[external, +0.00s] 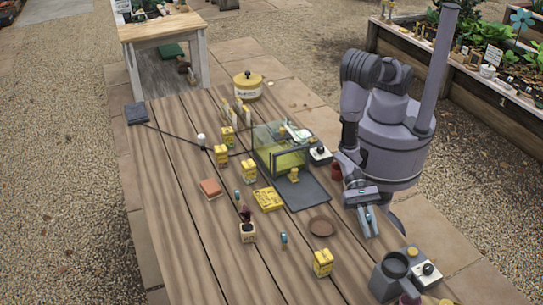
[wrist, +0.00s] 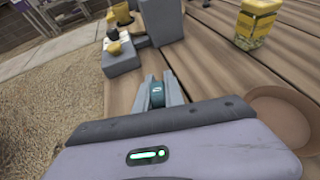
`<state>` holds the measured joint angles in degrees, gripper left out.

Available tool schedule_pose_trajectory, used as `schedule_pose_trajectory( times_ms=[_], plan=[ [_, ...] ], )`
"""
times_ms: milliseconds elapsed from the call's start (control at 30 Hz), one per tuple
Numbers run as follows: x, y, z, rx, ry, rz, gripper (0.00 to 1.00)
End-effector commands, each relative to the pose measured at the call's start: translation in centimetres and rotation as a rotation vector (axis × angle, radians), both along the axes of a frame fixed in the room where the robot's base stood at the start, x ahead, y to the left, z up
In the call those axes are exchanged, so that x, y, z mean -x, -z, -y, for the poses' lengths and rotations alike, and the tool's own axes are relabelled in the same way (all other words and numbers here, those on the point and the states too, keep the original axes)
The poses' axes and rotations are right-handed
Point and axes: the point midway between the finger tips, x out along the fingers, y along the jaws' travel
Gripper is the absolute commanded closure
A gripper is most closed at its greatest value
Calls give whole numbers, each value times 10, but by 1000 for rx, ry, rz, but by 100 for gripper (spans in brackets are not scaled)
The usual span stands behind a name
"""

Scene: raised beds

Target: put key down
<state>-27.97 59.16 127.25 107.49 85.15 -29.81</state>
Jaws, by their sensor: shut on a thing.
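My gripper (external: 369,226) is at the right edge of the wooden table, right of the brown saucer, pointing down. In the wrist view its two grey fingers (wrist: 158,93) are shut on a small teal piece, which I take to be the key (wrist: 157,95). A mark like a 2 shows on it. Only its top shows between the fingers; the rest is hidden. In the external view a bit of blue of the key (external: 370,218) shows between the fingers. I cannot tell whether it touches anything below.
The brown saucer (external: 321,227) is left of my gripper. A yellow-labelled jar (external: 322,262) and a grey machine (external: 392,276) stand nearer the front. Similar teal pieces (external: 284,239) stand on the table (external: 190,245). A glass box (external: 280,150) and dark mat (external: 306,196) lie farther back.

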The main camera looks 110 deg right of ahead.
Motion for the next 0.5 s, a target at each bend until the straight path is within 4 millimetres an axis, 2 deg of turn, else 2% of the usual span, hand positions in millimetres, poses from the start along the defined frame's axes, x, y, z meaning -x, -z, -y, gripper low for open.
schedule_pose_trajectory(
  times_ms=[167, 400, 500],
  plan=[
    [0, -8, 0, -1, 0, 1, 100],
    [0, -73, 0, -1, 0, 4, 100],
    [-1, -91, 0, -1, 0, 3, 100]
  ],
)
